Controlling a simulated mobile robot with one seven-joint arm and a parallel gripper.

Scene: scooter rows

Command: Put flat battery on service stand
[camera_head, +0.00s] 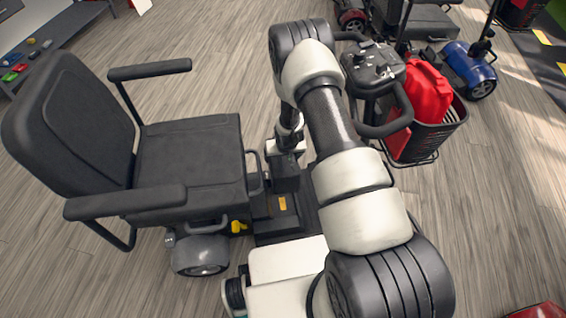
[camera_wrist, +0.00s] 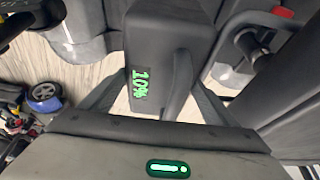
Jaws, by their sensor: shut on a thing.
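A dark grey battery (camera_wrist: 168,35) with a green "10%" readout fills the upper middle of the wrist view. My gripper (camera_wrist: 160,100) is shut on it, with one finger on each side of its raised handle part. In the head view my gripper (camera_head: 285,148) points down at the scooter's floor area, between seat and steering column. A dark block just below it, which appears to be the battery (camera_head: 285,178), is partly hidden by my arm. Whether the battery is still seated or lifted clear I cannot tell. I cannot make out a service stand in either view.
A scooter seat (camera_head: 190,155) with armrests stands close on the left. The scooter's handlebar (camera_head: 372,65) and a front basket (camera_head: 425,135) with a red item (camera_head: 428,92) are at right. A blue scooter (camera_head: 470,70) stands behind.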

